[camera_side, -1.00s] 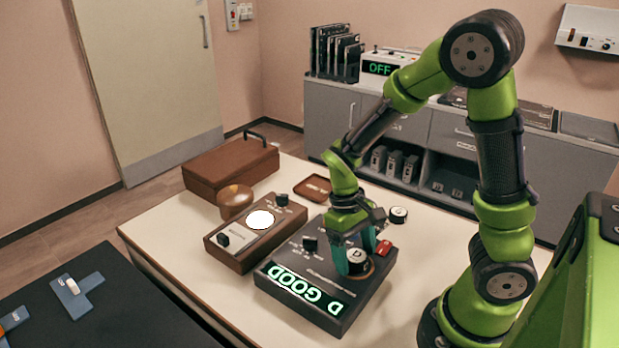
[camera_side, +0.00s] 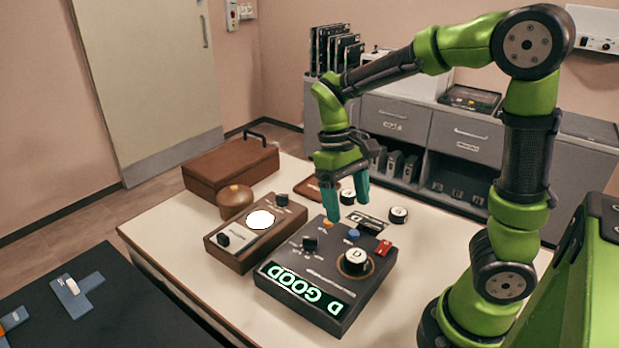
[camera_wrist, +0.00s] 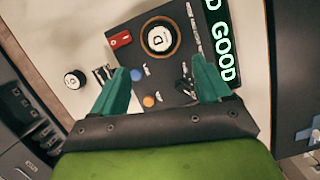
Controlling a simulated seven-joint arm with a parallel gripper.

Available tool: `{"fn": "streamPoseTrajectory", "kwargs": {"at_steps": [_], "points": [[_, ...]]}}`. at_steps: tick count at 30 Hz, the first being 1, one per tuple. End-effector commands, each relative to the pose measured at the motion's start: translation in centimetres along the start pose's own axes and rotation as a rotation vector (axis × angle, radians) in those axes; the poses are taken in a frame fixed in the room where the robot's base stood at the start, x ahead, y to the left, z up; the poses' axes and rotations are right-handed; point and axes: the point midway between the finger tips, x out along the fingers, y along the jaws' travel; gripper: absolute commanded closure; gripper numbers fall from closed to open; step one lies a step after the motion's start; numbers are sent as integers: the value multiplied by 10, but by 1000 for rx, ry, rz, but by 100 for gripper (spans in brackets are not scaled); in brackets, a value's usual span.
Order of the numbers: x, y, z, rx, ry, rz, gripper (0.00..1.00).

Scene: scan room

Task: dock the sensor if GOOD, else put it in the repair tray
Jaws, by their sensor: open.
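The sensor, a dark round puck with a white top marked D (camera_side: 355,261), sits in the ringed socket of the black tester (camera_side: 345,287). The tester's green display (camera_side: 303,290) reads "D GOOD". In the wrist view the sensor (camera_wrist: 158,40) is in the socket beyond my fingertips. My gripper (camera_side: 347,207) is open and empty, raised over the tester's back edge, apart from the sensor. A small brown tray (camera_side: 309,190), perhaps the repair tray, lies behind my gripper and is partly hidden. A dark labelled plate (camera_side: 366,221) lies behind the tester; I cannot tell if it is the dock.
Two other pucks stand behind the tester, one (camera_side: 398,214) to the right and one (camera_side: 347,197) by my fingers. A brown device with a white disc (camera_side: 260,220), a wooden knob (camera_side: 235,198) and a brown case (camera_side: 230,168) stand left. The table's front left is clear.

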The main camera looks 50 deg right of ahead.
Motion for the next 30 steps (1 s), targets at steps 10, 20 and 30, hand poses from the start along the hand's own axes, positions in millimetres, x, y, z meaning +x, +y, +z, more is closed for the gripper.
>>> {"fn": "streamPoseTrajectory", "kwargs": {"at_steps": [10,20,30], "points": [[-31,-24,36,14,366,-213,23],[-52,-43,68,96,776,-351,23],[-54,-45,71,108,823,-363,23]]}}
